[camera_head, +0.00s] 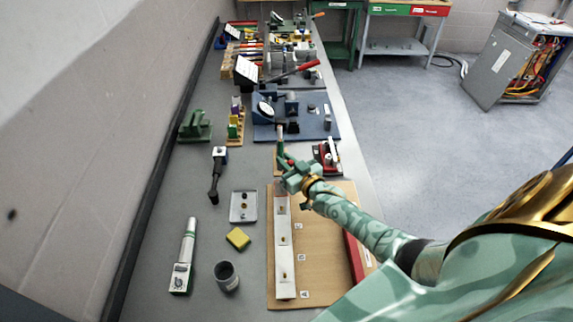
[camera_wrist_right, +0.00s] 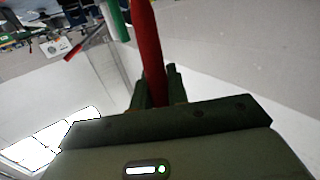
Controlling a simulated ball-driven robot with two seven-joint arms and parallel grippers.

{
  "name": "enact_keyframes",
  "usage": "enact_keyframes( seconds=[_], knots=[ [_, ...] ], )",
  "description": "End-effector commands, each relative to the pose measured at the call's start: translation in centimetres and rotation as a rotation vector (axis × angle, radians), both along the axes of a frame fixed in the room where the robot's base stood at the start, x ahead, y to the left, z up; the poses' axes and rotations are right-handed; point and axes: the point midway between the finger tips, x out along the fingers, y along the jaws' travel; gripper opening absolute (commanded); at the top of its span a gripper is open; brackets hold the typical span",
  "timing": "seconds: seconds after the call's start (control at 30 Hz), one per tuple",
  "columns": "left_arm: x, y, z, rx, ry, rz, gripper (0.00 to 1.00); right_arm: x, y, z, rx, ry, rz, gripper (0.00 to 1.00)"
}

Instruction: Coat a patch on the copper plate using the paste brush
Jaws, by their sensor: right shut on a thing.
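My right gripper (camera_head: 287,172) is over the far end of a wooden board, with its arm coming in from the right. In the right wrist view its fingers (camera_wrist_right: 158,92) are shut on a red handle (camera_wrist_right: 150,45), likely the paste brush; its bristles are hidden. A long pale strip (camera_head: 284,262) with small studs lies on the board (camera_head: 316,280). Its far end near the gripper looks pinkish, so it may be the copper plate. I cannot tell whether the brush touches it. A grey cup (camera_head: 227,278) stands to the left. My left gripper is not in view.
A yellow sponge (camera_head: 238,238), a small grey tray (camera_head: 243,206), a dark tool (camera_head: 216,176) and a white-and-green tube device (camera_head: 184,258) stand left of the board. A blue base with a gauge (camera_head: 266,109) stands beyond my gripper. Open floor (camera_head: 420,130) lies right.

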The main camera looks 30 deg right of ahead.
Motion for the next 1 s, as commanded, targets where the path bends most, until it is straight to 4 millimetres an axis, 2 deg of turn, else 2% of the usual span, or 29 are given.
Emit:
enact_keyframes(
  seconds=[0.47,1.0],
  knots=[
    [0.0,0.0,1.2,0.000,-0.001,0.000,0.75,-1.5,1.0,0.0,0.001,0.002,0.002,0.00],
    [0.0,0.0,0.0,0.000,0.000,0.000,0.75,0.1,0.0,-0.1,0.000,0.000,0.001,0.00]
  ],
)
